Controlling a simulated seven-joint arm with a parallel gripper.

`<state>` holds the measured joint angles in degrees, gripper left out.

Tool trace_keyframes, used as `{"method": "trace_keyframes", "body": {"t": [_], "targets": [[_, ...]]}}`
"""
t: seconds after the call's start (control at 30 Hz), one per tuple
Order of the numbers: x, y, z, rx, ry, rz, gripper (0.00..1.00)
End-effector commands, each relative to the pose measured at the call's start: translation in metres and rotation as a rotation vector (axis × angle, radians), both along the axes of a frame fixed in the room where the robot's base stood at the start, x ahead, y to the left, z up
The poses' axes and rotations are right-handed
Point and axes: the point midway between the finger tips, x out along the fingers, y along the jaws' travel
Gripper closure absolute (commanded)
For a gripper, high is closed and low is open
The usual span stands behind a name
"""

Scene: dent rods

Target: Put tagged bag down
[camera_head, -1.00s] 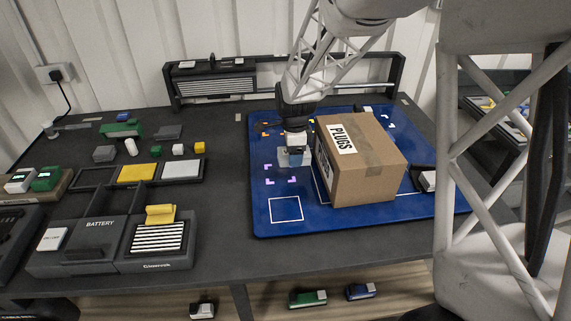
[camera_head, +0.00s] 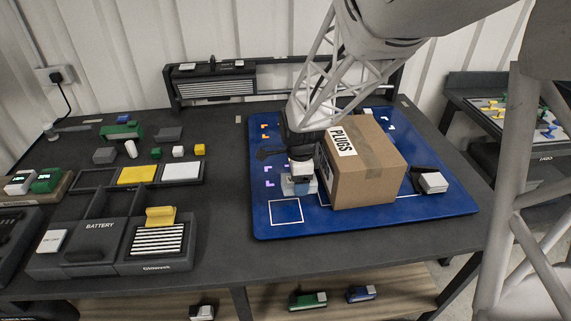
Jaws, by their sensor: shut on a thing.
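My gripper (camera_head: 300,178) points down over the blue mat (camera_head: 350,223), just left of the cardboard box marked PLUGS (camera_head: 365,180). It is shut on a small grey and blue thing (camera_head: 299,187), which appears to be the tagged bag. No tag can be made out at this size. The held thing is low, over the right part of the purple corner marks (camera_head: 269,183), and hides some of them. I cannot tell whether it touches the mat.
The box stands close on the gripper's right. A white-outlined square (camera_head: 286,212) in front is empty. A black and white device (camera_head: 431,182) lies right of the box. A battery station (camera_head: 95,245), trays and several small blocks fill the table's left side.

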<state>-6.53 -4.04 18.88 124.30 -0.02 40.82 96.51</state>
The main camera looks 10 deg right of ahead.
Motion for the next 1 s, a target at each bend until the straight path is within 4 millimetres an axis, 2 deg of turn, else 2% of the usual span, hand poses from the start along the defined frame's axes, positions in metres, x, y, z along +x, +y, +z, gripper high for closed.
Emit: {"method": "trace_keyframes", "body": {"t": [0.27,1.0], "targets": [[0.02,0.002,-0.002,0.0,0.0,0.0,0.59],[0.116,0.013,-0.011,0.0,0.001,0.0,0.59]]}}
